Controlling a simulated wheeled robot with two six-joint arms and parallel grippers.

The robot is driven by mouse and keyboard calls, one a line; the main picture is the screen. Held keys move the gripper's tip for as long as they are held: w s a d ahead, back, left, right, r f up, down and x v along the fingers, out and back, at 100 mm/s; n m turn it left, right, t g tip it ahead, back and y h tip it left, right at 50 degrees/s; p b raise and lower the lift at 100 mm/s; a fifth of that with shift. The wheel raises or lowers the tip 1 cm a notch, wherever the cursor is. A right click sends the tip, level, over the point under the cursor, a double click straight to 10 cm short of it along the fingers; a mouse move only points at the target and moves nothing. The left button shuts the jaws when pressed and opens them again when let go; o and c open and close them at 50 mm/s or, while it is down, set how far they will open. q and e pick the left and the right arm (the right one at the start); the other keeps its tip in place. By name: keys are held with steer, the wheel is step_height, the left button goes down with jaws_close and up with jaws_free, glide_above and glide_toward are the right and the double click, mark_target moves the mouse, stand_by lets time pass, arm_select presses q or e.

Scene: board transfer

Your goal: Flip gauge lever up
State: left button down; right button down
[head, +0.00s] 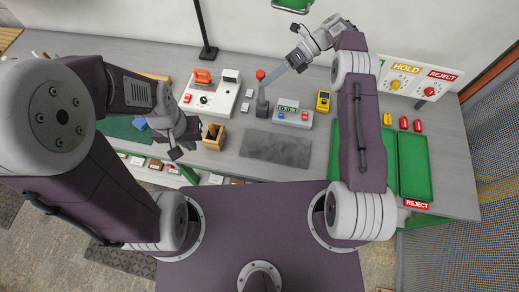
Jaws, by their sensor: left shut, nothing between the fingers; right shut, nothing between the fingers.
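The gauge stand (262,106) is a small grey post on the table, with a red ball knob (260,75) at its top. A flat grey bar (284,72) slants from near the knob up to the right, towards my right gripper. My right gripper (299,64) is shut and empty, above and right of the gauge. I cannot tell whether it touches the bar. A grey readout box (293,114) with a small display stands right of the post. My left gripper (176,153) is shut and empty, left of a wooden box, away from the gauge.
A white device (211,96) and the wooden box (214,136) stand left of the gauge. A dark mat (276,148) lies bare in front. A yellow meter (323,101) and green trays (414,165) are on the right. A black pole (203,30) stands at the back.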

steer(key=shift+w, duration=0.15)
stand_by(0.5)
steer(key=s+d+r+b, duration=0.5)
steer(key=s+d+r, duration=0.2)
steer(key=d+r, duration=0.2)
steer(key=shift+s+d+r+b, duration=0.15)
steer(key=shift+r+b, duration=0.15)
steer(key=shift+r, duration=0.75)
